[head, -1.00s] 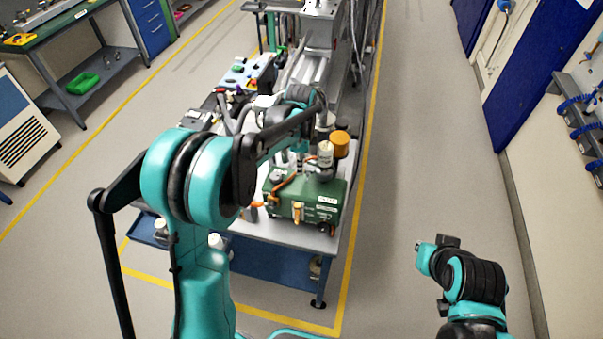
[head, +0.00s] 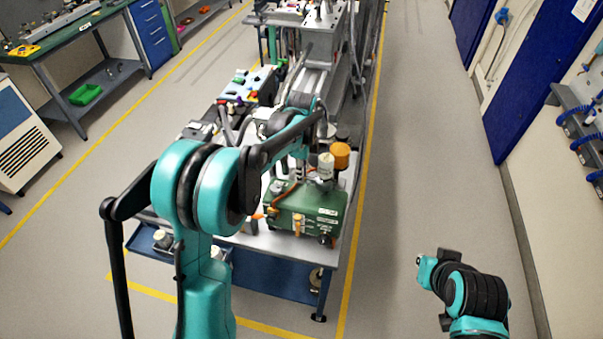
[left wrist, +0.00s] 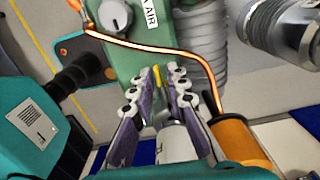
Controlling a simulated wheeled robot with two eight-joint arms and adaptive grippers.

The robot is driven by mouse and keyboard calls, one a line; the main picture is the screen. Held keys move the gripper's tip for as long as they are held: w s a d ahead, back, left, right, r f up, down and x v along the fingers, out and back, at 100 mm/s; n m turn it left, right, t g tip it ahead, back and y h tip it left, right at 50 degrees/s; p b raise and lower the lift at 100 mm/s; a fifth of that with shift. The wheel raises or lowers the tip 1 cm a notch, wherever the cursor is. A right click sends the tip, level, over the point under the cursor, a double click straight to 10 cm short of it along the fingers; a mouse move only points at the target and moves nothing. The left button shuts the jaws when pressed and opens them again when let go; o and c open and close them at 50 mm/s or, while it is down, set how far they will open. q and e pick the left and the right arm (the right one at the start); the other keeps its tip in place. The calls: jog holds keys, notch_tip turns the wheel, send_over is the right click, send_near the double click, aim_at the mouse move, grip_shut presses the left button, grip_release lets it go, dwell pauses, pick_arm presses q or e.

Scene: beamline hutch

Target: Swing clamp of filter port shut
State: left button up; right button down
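The green pump (head: 308,210) stands on the cart, with an orange-capped cylinder (head: 340,156) and a pale canister (head: 325,166) at its back. My left gripper (head: 297,172) reaches over the pump from behind my arm, and is small and partly hidden there. In the left wrist view its two fingers (left wrist: 164,72) are a narrow gap apart over the green housing (left wrist: 145,45). A small yellow piece (left wrist: 157,80) shows in the gap; I cannot tell whether it is touched. The orange cylinder (left wrist: 240,142) is close at lower right. I cannot make out the filter port clamp clearly.
A ribbed hose (left wrist: 205,45) and metal fitting (left wrist: 270,28) lie beyond. The cart (head: 270,240) has crowded equipment behind the pump. The floor to its right is clear.

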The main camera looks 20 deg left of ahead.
dwell(0.3)
pick_arm(q)
notch_tip(320, 180, up, 12)
jog(key=shift+f, duration=0.1)
dwell(0.3)
dwell(0.4)
jog(key=s+f+n+t+b, duration=0.2)
jog(key=s+f+n+b, duration=0.3)
jog(key=s, duration=0.3)
jog(key=s+a+f+n+t+b, duration=0.1)
jog(key=s+f+n+t+b, duration=0.1)
jog(key=s+f+n+b, duration=0.2)
jog(key=s+f+n+t+b, duration=0.3)
jog(key=s+f+n+b, duration=0.2)
jog(key=s+f+n, duration=0.4)
jog(key=shift+s+a+f+b, duration=0.15)
jog(key=shift+s+f+b, duration=0.05)
jog(key=shift+s, duration=0.7)
jog(key=shift+s+a+f+b, duration=0.1)
jog(key=shift+s+f+b, duration=0.1)
jog(key=shift+s, duration=0.7)
jog(key=shift+a, duration=0.1)
